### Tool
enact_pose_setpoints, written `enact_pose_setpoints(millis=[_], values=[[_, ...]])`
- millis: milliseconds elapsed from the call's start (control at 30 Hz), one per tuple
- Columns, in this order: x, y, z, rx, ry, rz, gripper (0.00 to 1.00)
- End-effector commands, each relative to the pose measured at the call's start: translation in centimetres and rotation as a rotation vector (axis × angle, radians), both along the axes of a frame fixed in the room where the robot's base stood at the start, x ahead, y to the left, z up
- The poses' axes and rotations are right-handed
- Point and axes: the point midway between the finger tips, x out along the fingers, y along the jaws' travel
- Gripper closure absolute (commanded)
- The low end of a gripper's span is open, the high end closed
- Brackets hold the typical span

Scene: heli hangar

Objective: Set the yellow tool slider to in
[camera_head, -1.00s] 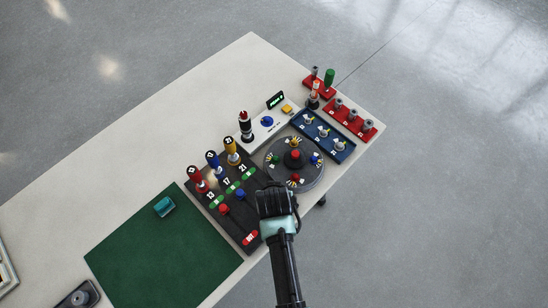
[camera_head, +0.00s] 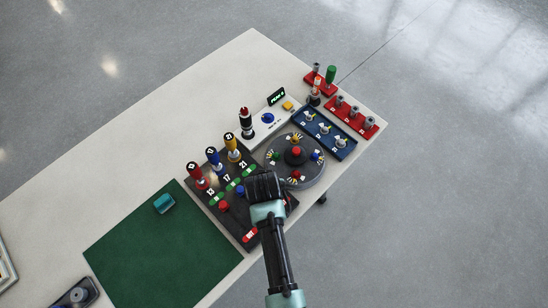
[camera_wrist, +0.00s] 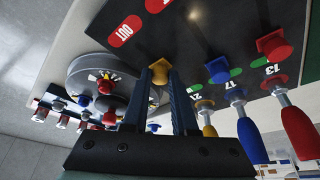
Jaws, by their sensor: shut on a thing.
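The yellow tool slider's knob (camera_wrist: 159,70) shows in the wrist view between my fingertips (camera_wrist: 162,78), which are shut on it. In the head view my gripper (camera_head: 264,186) covers this knob, at the right part of the dark tool panel (camera_head: 232,222). The panel has green labels (camera_head: 232,185) on the side by the screwdrivers and red labels (camera_head: 250,236) on the opposite side. One red label reads OUT (camera_wrist: 125,31) in the wrist view. The blue slider knob (camera_head: 240,191) and red slider knob (camera_head: 223,206) stand near the green labels.
Red (camera_head: 196,174), blue (camera_head: 214,160) and yellow (camera_head: 233,147) screwdrivers stand upright along the panel's far edge. A round dark turntable (camera_head: 312,171) is close to the right of my gripper. A green mat (camera_head: 160,250) with a teal block (camera_head: 164,203) lies left.

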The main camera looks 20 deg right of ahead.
Motion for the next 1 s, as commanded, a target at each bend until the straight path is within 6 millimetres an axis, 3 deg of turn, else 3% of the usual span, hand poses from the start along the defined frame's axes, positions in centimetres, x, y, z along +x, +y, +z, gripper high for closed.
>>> enact_pose_setpoints(millis=[33, 200, 600, 633, 767, 1000], values=[[1.3, 0.5, -0.2, -0.001, -0.004, 0.005, 1.00], [3.7, 1.4, -0.2, -0.001, -0.002, 0.004, 1.00], [4.4, 1.7, 0.1, 0.000, -0.004, 0.003, 1.00], [4.4, 1.7, 0.1, 0.001, -0.006, 0.003, 0.69], [4.4, 1.7, 0.1, 0.000, -0.005, 0.003, 0.45], [4.3, 1.6, 0.1, -0.001, -0.003, 0.001, 0.44]])
